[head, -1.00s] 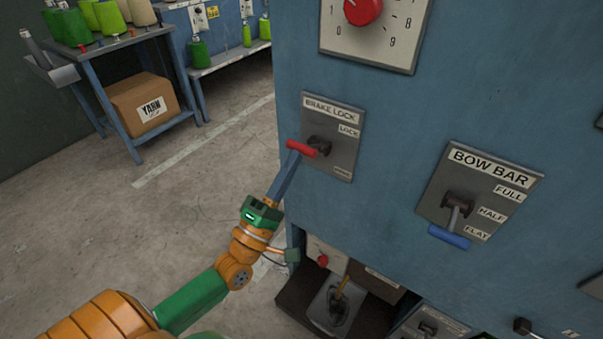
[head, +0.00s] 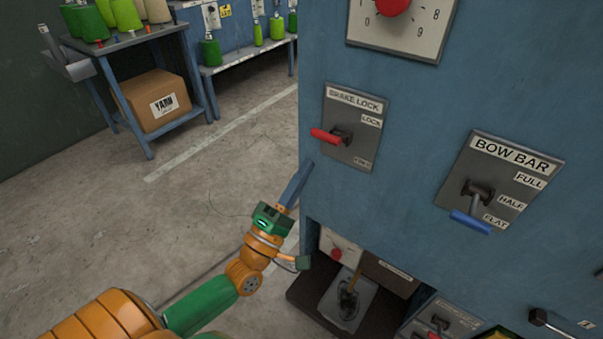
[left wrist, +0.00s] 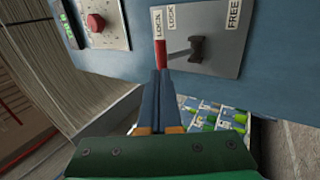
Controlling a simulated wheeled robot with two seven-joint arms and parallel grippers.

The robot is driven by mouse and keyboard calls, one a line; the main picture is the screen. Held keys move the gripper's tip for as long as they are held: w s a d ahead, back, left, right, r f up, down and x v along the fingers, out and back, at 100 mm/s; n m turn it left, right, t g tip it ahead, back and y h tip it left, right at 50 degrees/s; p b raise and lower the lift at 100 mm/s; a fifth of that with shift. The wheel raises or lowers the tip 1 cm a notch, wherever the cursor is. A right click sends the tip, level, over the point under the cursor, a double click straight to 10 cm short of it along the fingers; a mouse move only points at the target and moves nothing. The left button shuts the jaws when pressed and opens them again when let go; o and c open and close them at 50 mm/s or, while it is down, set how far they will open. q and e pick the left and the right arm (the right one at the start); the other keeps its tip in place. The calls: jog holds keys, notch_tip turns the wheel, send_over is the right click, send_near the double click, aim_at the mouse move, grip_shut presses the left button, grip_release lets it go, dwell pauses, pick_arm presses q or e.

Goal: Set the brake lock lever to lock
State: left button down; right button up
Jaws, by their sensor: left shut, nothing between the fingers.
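The brake lock plate (head: 350,150) is grey, on the blue machine wall, with LOCK near its top and FREE near its bottom. Its lever has a red handle (head: 325,136) that sticks out to the left from a dark pivot. In the left wrist view the red handle (left wrist: 160,53) is on the LOCK side of the pivot, just beyond my fingertips. My left gripper (head: 308,163) is shut and empty, below the handle in the head view with a small gap between them. The left wrist view shows its fingers (left wrist: 160,75) together. My right gripper is not in view.
The bow bar plate (head: 503,172) with its blue-handled lever (head: 470,222) is to the right. A dial with a red knob (head: 393,4) is above. A low opening with a floor lever (head: 352,283) is below. A yarn cart (head: 140,75) stands behind on open floor.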

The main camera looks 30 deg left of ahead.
pick_arm(q)
jog(key=b+v, duration=0.2)
jog(key=v, duration=0.7)
jog(key=shift+f, duration=0.35)
jog(key=shift+s, duration=0.1)
